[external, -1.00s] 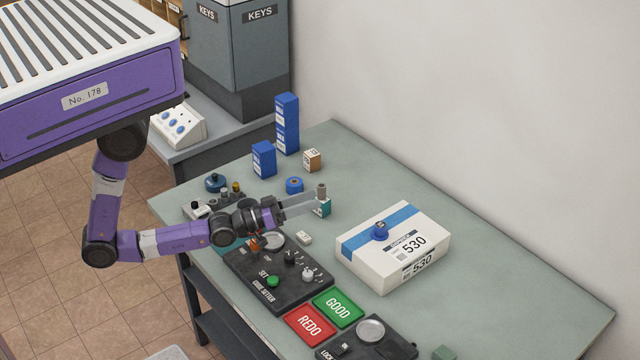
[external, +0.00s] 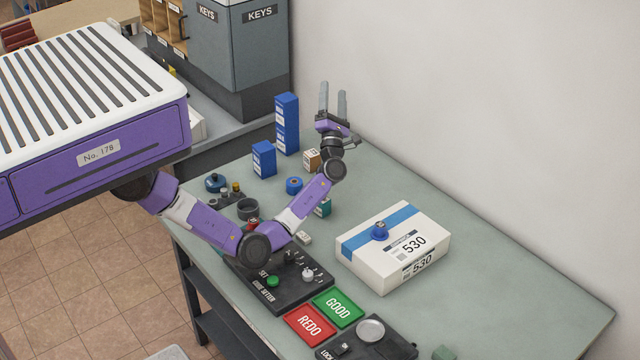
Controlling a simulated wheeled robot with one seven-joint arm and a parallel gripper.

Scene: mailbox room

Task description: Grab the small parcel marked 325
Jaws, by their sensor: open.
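No marking 325 can be read on any parcel in view. A small brown box (external: 311,160) stands at the back of the table beside the blue boxes, its label too small to read. A small teal-and-white box (external: 323,208) stands nearer the middle, partly hidden by my forearm. My gripper (external: 332,92) is open and empty, with its fingers pointing up. It appears beyond and above the brown box, apart from both small boxes.
A large white box marked 530 (external: 408,263) stands on the green table (external: 530,300). Blue boxes (external: 287,124) stand at the back left, and a blue tape roll (external: 294,186) lies near them. A dark control panel (external: 262,278) and red and green pads occupy the front.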

